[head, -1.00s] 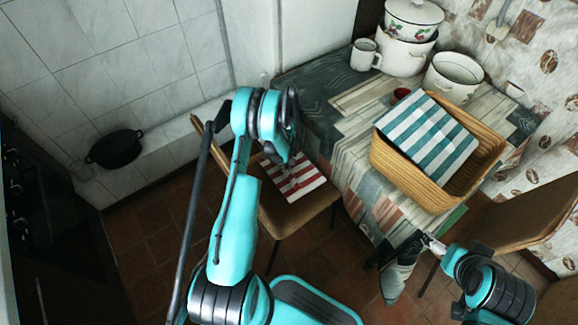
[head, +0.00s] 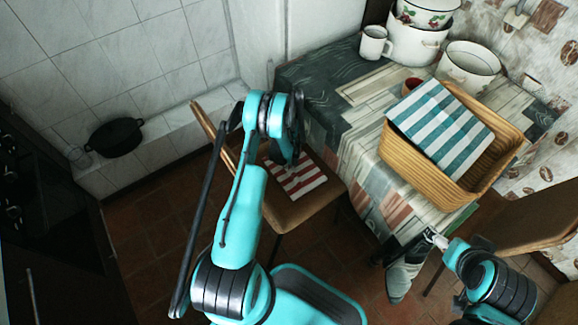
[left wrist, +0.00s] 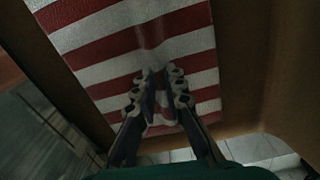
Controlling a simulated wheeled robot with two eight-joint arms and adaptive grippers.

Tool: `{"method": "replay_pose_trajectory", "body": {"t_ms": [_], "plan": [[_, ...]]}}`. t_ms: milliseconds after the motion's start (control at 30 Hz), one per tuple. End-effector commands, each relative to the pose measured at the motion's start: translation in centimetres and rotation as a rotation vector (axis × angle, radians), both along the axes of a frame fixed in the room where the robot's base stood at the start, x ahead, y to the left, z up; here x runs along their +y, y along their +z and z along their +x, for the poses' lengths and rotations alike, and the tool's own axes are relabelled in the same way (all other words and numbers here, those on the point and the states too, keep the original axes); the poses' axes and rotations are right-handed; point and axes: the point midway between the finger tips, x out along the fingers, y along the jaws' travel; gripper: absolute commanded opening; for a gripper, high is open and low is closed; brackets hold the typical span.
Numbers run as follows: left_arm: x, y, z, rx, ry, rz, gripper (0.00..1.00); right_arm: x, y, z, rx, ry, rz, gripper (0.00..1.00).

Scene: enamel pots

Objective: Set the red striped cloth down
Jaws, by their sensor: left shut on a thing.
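The red striped cloth (head: 298,178), red and white, lies on the seat of the wooden chair (head: 290,212) in the head view. My left gripper (left wrist: 160,75) is shut on the cloth in the left wrist view, with a fold of it pinched between the fingertips. The rest of the cloth (left wrist: 190,48) spreads out flat around the fingers, over the brown seat. In the head view my left arm hides the left fingers and part of the cloth.
A table (head: 325,85) with a patterned cover stands right of the chair. It bears a wicker basket (head: 425,175) with a teal striped cloth (head: 440,128), a white mug (head: 375,44) and enamel pots (head: 468,68). A black pan (head: 115,138) is at the left wall.

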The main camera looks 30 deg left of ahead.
Motion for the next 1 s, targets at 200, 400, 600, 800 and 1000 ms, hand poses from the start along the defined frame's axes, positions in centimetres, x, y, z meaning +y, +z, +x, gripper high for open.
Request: {"method": "replay_pose_trajectory", "body": {"t_ms": [200, 400, 600, 800, 1000], "plan": [[0.0, -0.1, 0.0, 0.0, 0.0, 0.0, 0.0, 0.0, 0.1, 0.0, 0.0, 0.0, 0.0, 0.86], [0.0, -0.2, 0.0, 0.0, 0.0, 0.0, 0.31, 0.0, 0.1, 0.0, 0.0, 0.0, 0.0, 0.86], [0.0, -0.1, 0.0, 0.0, 0.0, 0.0, 0.31, 0.0, 0.1, 0.0, 0.0, 0.0, 0.0, 0.86], [0.0, 2.0, 0.0, 0.0, 0.0, 0.0, 0.31, 0.0, 0.9, 0.0, 0.0, 0.0, 0.0, 0.86], [0.0, 6.6, 0.0, 0.0, 0.0, 0.0, 0.31, 0.0, 2.7, 0.0, 0.0, 0.0, 0.0, 0.86]]}}
